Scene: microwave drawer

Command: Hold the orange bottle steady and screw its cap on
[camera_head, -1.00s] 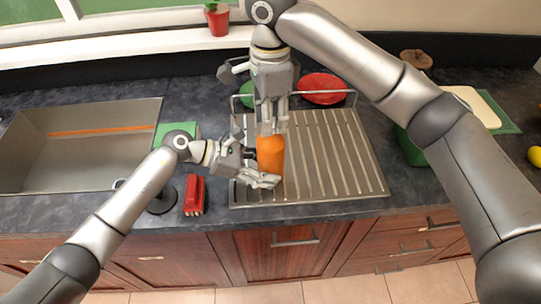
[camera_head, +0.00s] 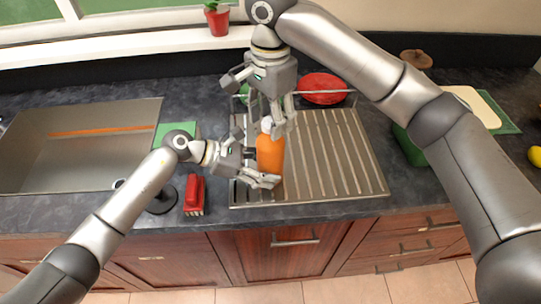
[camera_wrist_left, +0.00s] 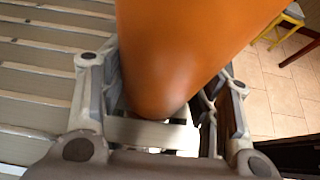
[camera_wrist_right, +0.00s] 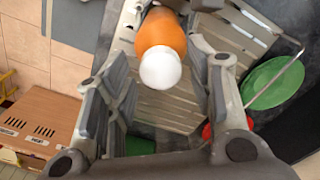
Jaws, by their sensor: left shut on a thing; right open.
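The orange bottle (camera_head: 270,158) stands on the ribbed metal drainboard (camera_head: 335,165) in the head view. Its white cap (camera_wrist_right: 160,68) sits on top of the bottle in the right wrist view; how tightly it sits I cannot tell. My left gripper (camera_head: 262,178) is shut around the lower part of the bottle, and the bottle's orange side (camera_wrist_left: 180,60) fills the space between its fingers in the left wrist view. My right gripper (camera_head: 280,122) points down from above, open, with its fingers spread around the cap's level.
A metal sink (camera_head: 90,125) is on the left, with a red brush (camera_head: 194,193) at its right. A dish rack with a red plate (camera_head: 323,88) and a green plate (camera_wrist_right: 270,84) stands behind the drainboard. The drainboard's right half is clear.

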